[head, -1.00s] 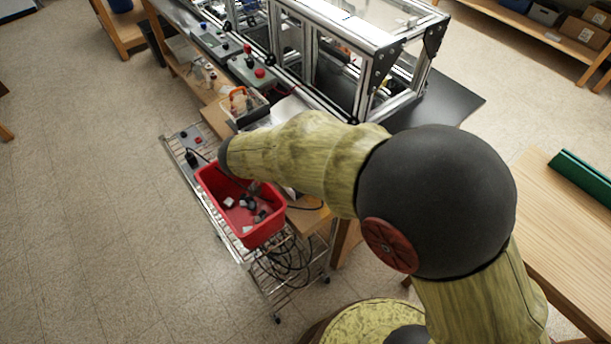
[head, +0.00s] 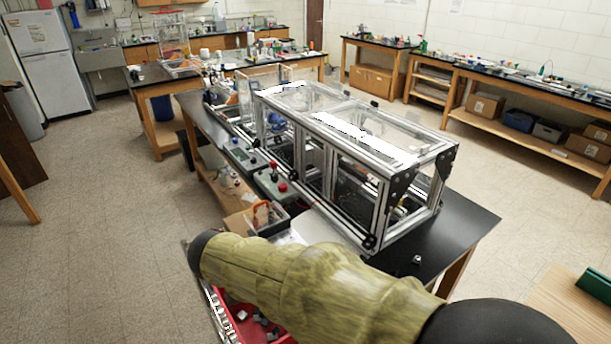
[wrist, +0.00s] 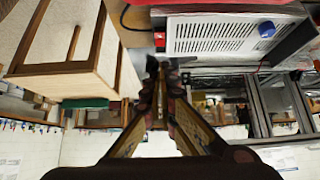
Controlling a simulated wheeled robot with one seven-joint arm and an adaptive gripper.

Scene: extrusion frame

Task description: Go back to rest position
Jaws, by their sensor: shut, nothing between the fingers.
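My gripper (wrist: 160,85) shows in the wrist view, its two fingers together at the tips and nothing between them. In the head view my arm crosses the lower middle and right, and the gripper itself is hidden or out of frame. The aluminium extrusion frame (head: 376,200) with clear panels stands on the black-topped bench (head: 462,226) beyond my arm. Metal frame bars also show at the right of the wrist view (wrist: 262,105).
A red bin (head: 226,298) with small parts sits below my arm, partly hidden. A wooden table (head: 560,308) with a green object (head: 597,285) is at lower right. A white vented box (wrist: 215,38) shows in the wrist view. Open floor (head: 110,240) lies left.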

